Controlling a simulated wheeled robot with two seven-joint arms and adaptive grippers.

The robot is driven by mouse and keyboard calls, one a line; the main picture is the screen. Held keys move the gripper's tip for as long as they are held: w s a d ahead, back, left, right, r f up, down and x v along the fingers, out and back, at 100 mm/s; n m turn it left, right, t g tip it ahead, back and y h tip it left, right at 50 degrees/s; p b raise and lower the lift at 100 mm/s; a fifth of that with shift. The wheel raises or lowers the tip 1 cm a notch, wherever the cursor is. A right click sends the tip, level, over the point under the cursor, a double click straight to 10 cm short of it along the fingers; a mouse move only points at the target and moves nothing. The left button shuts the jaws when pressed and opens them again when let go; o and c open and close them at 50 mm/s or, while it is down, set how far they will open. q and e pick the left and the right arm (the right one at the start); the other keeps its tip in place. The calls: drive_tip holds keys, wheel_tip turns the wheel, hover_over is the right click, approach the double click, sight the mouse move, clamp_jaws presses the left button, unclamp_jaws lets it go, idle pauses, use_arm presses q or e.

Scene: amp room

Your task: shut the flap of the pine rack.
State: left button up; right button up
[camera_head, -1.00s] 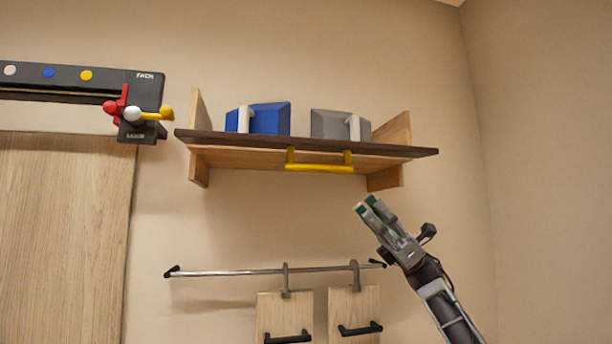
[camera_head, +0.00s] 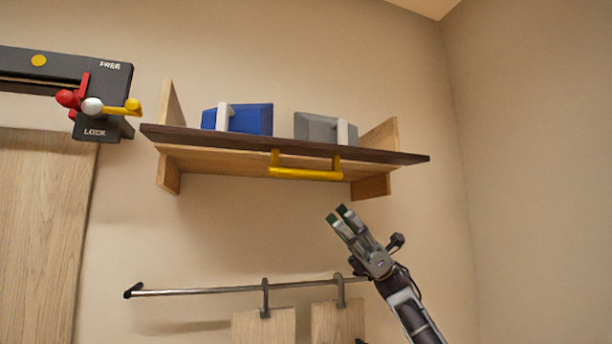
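The pine rack (camera_head: 170,176) is fixed high on the wall, seen from below. Its flap (camera_head: 220,163) is down, sticking out toward me about level, with a dark front edge. A yellow bar handle (camera_head: 306,174) hangs from the flap's underside. A blue box (camera_head: 252,119) and a grey box (camera_head: 316,128), each with a pale handle, stand in the rack behind the flap. My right gripper (camera_head: 339,214) is below and right of the yellow handle, apart from it. Its green-tipped fingers are close together with nothing between them. My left gripper is out of view.
Left of the rack is a dark rail with a red and yellow lever (camera_head: 92,105) marked FREE and LOCK, above a wooden panel (camera_head: 40,220). Below, a metal bar (camera_head: 210,291) carries hooked boards (camera_head: 264,327). Bare wall lies right of the rack.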

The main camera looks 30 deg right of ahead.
sight(306, 175)
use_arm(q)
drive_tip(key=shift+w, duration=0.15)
use_arm(e)
drive_tip(key=shift+a, duration=0.1)
drive_tip(key=p+x, duration=0.4)
drive_tip(key=x, duration=0.7)
drive_tip(key=shift+a+r, duration=0.1)
drive_tip(key=shift+r, duration=0.2)
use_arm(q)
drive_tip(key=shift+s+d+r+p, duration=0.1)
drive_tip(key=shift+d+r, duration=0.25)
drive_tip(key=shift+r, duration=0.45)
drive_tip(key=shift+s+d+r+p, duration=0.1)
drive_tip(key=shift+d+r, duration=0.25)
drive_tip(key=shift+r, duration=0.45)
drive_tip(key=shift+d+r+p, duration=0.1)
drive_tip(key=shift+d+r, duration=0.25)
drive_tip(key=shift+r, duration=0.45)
use_arm(e)
drive_tip(key=shift+x, duration=1.05)
drive_tip(key=shift+f, duration=0.1)
drive_tip(key=shift+c, duration=0.2)
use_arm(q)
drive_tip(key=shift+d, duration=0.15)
use_arm(e)
clamp_jaws()
